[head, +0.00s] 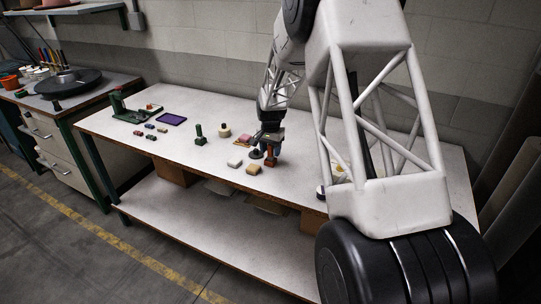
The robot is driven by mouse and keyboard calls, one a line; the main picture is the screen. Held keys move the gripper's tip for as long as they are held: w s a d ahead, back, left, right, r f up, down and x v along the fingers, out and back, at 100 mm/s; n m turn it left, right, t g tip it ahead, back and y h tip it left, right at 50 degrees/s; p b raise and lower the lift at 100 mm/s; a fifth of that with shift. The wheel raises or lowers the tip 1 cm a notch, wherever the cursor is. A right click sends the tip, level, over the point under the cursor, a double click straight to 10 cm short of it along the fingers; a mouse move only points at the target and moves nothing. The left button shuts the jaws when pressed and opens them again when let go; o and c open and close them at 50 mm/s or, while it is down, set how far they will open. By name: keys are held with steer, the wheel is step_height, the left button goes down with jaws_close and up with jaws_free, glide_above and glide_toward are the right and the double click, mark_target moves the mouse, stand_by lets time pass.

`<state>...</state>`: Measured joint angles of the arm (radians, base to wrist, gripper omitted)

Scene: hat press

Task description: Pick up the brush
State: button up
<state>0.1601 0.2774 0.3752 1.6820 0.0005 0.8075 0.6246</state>
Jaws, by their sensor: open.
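My gripper (266,146) is open, low over the middle of the white-topped workbench (190,155), pointing down. A small upright brown object (270,160), possibly the brush, stands right at the fingertips. It is too small in the picture to tell whether the fingers are around it or beside it. A small dark round piece (257,154) is just left of it; I cannot tell whether it is part of the gripper. The wrist hides part of this spot.
Close by lie a white block (235,161), a tan block (254,169), a pinkish block (243,139), a round pale piece (225,131) and a green upright tool (200,135). A purple tray (171,119) and green press (122,108) are farther left. The bench's front left is clear.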

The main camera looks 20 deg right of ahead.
steer(key=shift+c, duration=0.3)
jaws_close()
stand_by(0.4)
steer(key=shift+r, duration=0.1)
steer(key=shift+r, duration=0.45)
step_height(320, 180, up, 3)
steer(key=shift+s+f, duration=0.15)
steer(key=shift+f, duration=0.05)
steer(key=s+a+r, duration=0.1)
steer(key=s+a, duration=0.1)
steer(key=s, duration=1.3)
steer(key=shift+s+a+r, duration=0.15)
steer(key=shift+s+a, duration=0.1)
